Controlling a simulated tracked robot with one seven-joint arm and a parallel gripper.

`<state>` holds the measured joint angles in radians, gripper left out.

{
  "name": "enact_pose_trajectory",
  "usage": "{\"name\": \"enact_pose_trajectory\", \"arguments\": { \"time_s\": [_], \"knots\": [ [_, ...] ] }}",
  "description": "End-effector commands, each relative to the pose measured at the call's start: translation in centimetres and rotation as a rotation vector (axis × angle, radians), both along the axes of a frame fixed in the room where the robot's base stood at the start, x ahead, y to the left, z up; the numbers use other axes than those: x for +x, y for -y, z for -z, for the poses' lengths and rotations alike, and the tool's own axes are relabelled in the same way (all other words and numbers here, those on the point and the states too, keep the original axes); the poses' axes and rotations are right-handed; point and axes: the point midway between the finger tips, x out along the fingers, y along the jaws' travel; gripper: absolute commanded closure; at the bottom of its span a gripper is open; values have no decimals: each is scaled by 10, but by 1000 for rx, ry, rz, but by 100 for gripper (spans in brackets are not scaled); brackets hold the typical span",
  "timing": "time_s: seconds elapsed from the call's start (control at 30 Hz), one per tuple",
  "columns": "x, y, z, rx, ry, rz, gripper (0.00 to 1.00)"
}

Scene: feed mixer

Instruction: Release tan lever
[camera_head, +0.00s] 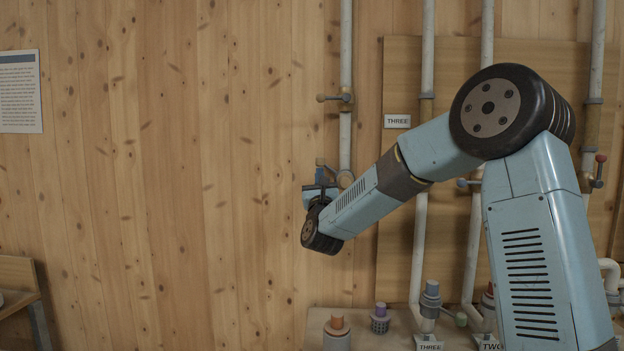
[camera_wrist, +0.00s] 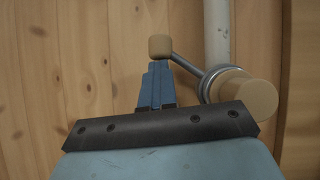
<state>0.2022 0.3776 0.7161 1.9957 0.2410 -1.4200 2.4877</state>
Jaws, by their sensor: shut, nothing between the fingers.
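The tan lever (camera_wrist: 160,47) has a rounded tan knob on a thin grey rod. The rod runs down right to a grey collar and a tan cylinder (camera_wrist: 248,94), in front of a white pipe (camera_wrist: 217,35). My gripper (camera_wrist: 157,72) is shut and empty, its blue fingers together just below the knob in the wrist view. I cannot tell whether the fingertips touch the knob. In the head view my gripper (camera_head: 320,176) is by the wall at the left pipe, with the small knob (camera_head: 320,161) just above it. My wrist partly hides the valve.
Another lever (camera_head: 335,98) sits higher on the same pipe. A board with a THREE label (camera_head: 397,121) and more pipes stands to the right, partly behind my arm. Several fittings stand on a bench (camera_head: 390,340) below.

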Motion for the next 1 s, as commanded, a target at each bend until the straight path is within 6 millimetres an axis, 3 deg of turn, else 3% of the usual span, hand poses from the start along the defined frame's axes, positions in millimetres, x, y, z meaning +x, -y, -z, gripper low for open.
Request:
{"name": "enact_pose_trajectory", "arguments": {
  "time_s": [0.17,0.43,0.8,1.0],
  "knots": [
    [1,3,0,2,7,7,100],
    [-3,-2,41,-1,-3,-1,100],
    [-62,-6,81,-2,-3,-3,100],
    [-81,-6,93,-2,-1,-2,100]
  ]
}}
